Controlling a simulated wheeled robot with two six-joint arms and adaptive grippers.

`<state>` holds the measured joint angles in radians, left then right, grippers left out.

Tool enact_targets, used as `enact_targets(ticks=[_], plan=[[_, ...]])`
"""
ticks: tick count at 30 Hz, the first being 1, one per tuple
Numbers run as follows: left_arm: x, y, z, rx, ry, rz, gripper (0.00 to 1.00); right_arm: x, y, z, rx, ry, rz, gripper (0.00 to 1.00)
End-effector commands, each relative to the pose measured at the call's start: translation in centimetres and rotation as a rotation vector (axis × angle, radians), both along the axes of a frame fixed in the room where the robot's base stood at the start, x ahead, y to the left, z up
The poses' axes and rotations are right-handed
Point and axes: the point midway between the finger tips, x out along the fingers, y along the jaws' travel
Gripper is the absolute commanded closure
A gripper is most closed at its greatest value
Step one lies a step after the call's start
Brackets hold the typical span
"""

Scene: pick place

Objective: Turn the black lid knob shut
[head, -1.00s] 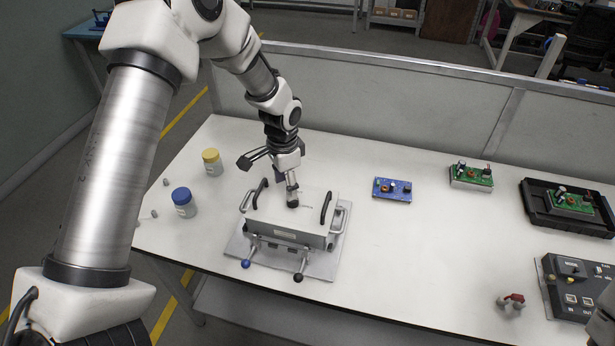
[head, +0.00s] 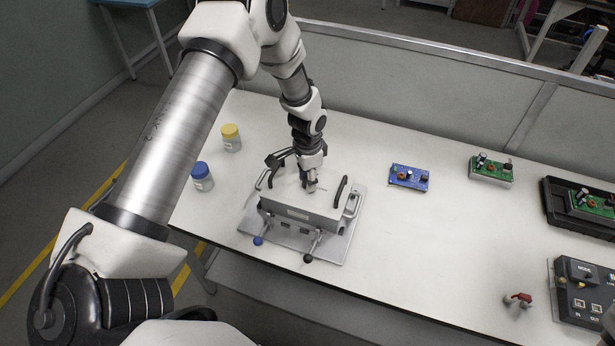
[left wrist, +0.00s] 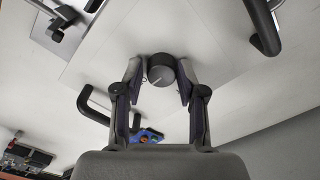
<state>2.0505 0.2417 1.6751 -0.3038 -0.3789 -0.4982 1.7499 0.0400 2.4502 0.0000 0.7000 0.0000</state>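The black lid knob (left wrist: 161,72) sits on the lid of a pale grey box (head: 297,210) and carries a light pointer line that lies at a slant in the left wrist view. My left gripper (head: 311,186) points down at the lid from above. In the head view the fingers mostly hide the knob.
Black handles (head: 341,191) stand on the lid near the knob. Two front levers have a blue and a black ball (head: 308,258). Jars with blue (head: 200,170) and yellow lids stand left.

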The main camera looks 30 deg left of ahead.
Motion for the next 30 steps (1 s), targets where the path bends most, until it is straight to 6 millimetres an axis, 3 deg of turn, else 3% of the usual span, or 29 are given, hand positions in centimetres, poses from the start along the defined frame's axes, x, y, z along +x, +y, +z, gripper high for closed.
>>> enact_targets(ticks=[1, 2, 3, 17, 30], plan=[[0.0, 0.0, 0.0, 0.000, 0.000, 0.000, 0.88, 0.0, 0.0, 0.0, 0.000, 0.000, 0.000, 0.63], [0.0, 0.0, 0.0, 0.000, 0.000, 0.000, 0.99, 0.0, 0.0, 0.0, 0.000, 0.000, 0.000, 0.63], [0.0, 0.0, 0.0, 0.000, 0.000, 0.000, 1.00, 0.0, 0.0, 0.0, 0.000, 0.000, 0.000, 0.63], [-0.1, 0.0, -0.1, -0.001, 0.001, 0.064, 1.00, 0.0, 0.0, 0.2, 0.000, 0.000, 0.000, 0.63], [-0.1, 0.0, -0.1, -0.002, 0.003, 0.394, 1.00, 0.0, 0.0, 1.2, 0.000, 0.000, 0.000, 0.63]])
